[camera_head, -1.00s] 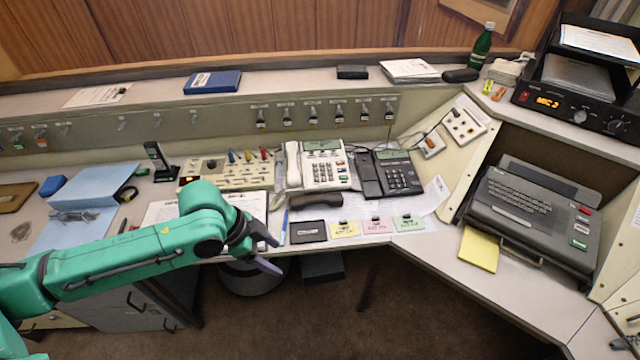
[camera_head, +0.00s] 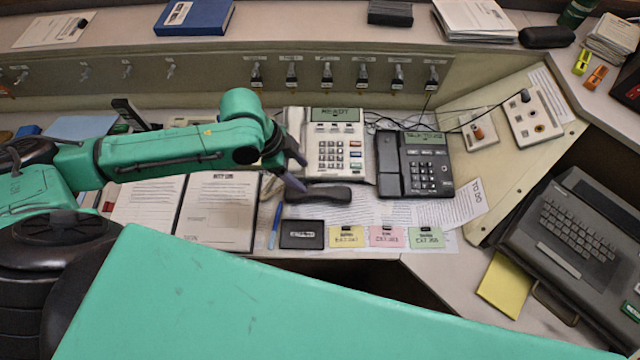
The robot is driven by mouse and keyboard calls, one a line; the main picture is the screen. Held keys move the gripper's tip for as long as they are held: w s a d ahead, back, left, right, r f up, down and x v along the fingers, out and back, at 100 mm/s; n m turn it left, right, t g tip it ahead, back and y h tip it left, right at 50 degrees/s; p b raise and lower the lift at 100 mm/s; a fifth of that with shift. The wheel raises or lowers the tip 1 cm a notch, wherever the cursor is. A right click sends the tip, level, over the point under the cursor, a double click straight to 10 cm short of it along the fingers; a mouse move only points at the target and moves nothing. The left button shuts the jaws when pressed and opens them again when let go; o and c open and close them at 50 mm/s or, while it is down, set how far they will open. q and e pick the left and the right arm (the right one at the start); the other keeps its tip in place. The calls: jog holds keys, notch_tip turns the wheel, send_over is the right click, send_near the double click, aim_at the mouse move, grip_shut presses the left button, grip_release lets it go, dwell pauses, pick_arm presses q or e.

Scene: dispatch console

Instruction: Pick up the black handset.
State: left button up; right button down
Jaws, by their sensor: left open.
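A loose black handset (camera_head: 322,194) lies on the desk in front of the white phone (camera_head: 333,150). Its left end is partly hidden by my left gripper (camera_head: 296,172). The left gripper is open and empty, its purple-grey fingertips at the handset's left end, one finger overlapping it in the picture. I cannot tell whether they touch. To the right stands a black phone (camera_head: 428,168), with a dark handset along its left side. My right gripper is not in view.
Papers (camera_head: 222,208) lie to the left. A blue pen (camera_head: 275,226), a black pad (camera_head: 302,235) and coloured notes (camera_head: 387,237) lie along the front edge. A typewriter-like machine (camera_head: 584,238) stands at right. A large green arm part of mine covers the bottom.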

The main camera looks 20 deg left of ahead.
aim_at(318, 191)
pick_arm(q)
jog(key=x, duration=0.4)
jog(key=shift+s+d+f, duration=0.1)
jog(key=shift+s, duration=0.05)
jog(key=p+x, duration=0.1)
jog(key=x, duration=0.4)
jog(key=shift+d+f, duration=0.1)
jog(key=shift+f, duration=0.25)
jog(key=shift+d+f, duration=0.1)
jog(key=shift+f, duration=0.35)
grip_shut()
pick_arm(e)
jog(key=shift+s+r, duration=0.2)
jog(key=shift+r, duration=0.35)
